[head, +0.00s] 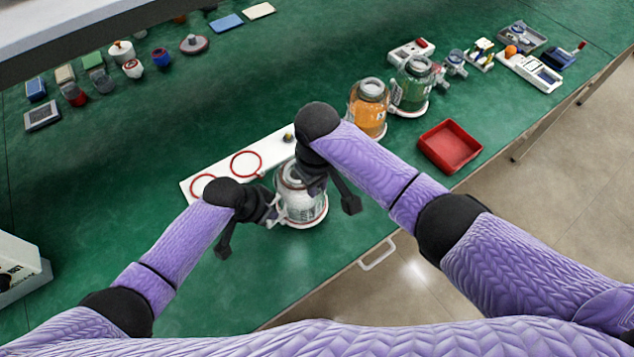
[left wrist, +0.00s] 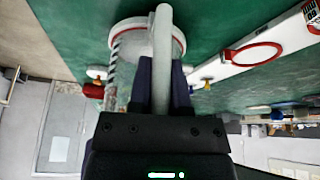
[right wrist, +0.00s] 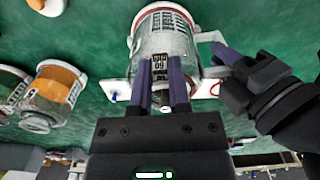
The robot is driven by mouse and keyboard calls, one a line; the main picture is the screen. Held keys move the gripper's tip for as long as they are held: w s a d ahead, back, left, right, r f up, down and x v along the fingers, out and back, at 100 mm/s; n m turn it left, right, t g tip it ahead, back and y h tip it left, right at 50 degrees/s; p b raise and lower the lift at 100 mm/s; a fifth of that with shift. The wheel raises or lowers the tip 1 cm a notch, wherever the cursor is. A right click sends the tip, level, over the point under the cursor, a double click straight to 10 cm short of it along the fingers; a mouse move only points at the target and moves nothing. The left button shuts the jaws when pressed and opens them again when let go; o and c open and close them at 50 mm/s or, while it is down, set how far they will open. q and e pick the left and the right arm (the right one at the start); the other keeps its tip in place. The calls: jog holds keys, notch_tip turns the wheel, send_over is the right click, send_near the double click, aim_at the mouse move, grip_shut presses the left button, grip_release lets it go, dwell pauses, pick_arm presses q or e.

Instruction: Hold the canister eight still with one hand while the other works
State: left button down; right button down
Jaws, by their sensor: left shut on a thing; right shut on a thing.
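The canister (head: 303,208), clear with a printed label and a red-and-white base ring, stands upright near the table's front edge. I take it for canister eight; its number is hard to read in the right wrist view (right wrist: 163,40). My left gripper (head: 268,212) is shut on the pale handle bar at the canister's side; the bar (left wrist: 163,60) runs between the fingers in the left wrist view. My right gripper (head: 311,176) is at the canister's top, shut on a small part there. The fingers (right wrist: 164,85) mostly hide that part.
A white board (head: 272,148) with red rings lies behind the canister. An orange canister (head: 368,105) and a green one (head: 412,88) stand to the right, near a red tray (head: 450,146). Small items line the table's back. The green table (head: 130,150) is clear at left.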

jog(key=shift+r, duration=1.2)
dwell(0.5)
notch_tip(320, 180, up, 7)
jog(key=shift+r, duration=0.15)
dwell(1.3)
pick_arm(q)
jog(key=shift+c, duration=2.4)
grip_release()
jog(key=v, duration=1.2)
